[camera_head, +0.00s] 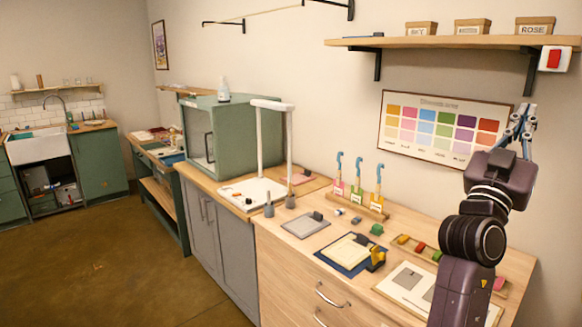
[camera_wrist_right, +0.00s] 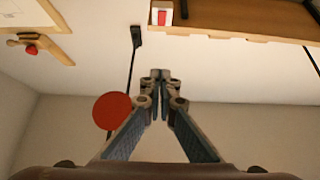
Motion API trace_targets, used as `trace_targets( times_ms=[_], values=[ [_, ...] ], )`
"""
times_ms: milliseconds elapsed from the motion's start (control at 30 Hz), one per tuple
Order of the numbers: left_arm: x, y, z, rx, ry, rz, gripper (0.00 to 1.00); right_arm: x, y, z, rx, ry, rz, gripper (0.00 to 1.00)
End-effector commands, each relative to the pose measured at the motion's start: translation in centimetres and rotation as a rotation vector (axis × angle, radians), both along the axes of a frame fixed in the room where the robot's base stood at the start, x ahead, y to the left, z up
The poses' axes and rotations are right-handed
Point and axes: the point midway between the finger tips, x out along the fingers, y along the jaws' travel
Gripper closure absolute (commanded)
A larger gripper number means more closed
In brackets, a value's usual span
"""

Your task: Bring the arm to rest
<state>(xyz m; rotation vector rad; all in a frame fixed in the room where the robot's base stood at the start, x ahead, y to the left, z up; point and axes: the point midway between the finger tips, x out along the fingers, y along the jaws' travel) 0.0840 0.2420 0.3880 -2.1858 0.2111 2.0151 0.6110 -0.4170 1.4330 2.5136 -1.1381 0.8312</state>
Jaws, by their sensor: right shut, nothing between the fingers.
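My right arm comes in from the lower right of the head view and is raised above the right end of the wooden worktop (camera_head: 262,226). Its gripper (camera_head: 523,118) points upward in front of the wall, beside the colour chart (camera_head: 440,127) and below the shelf. In the right wrist view the gripper (camera_wrist_right: 160,78) has its fingertips together with nothing between them. The gripper is clear of the worktop. My left gripper is not in view.
A wall shelf (camera_head: 455,42) with labelled boxes and a red-and-white switch box (camera_head: 555,59) are close above the gripper. Blue-handled tools (camera_head: 357,172) stand in a rack on the worktop. A green cabinet (camera_head: 232,140) stands further left. The floor (camera_head: 110,265) at left is clear.

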Motion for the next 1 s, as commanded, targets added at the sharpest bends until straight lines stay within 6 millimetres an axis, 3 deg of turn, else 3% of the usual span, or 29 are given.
trace_targets(
  times_ms=[33,367,567,667,767,867,1000],
  values=[
    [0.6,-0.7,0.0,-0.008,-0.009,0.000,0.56,0.0,0.0,0.0,0.000,0.000,0.000,1.00],
    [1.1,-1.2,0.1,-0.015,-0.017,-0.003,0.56,0.5,-0.5,-7.2,0.086,0.123,0.025,1.00],
    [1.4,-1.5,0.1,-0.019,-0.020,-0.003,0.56,0.5,-0.4,-13.9,0.161,0.249,0.054,1.00],
    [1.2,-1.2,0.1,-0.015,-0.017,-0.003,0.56,0.3,-0.1,-18.6,0.211,0.344,0.078,1.00],
    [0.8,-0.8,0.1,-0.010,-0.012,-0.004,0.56,-0.5,0.8,-24.7,0.272,0.476,0.114,1.00],
    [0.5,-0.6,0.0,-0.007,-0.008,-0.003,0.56,-2.2,2.5,-31.9,0.340,0.648,0.164,1.00],
    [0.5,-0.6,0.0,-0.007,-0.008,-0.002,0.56,-6.0,5.7,-41.4,0.425,0.901,0.246,1.00]
  ],
)
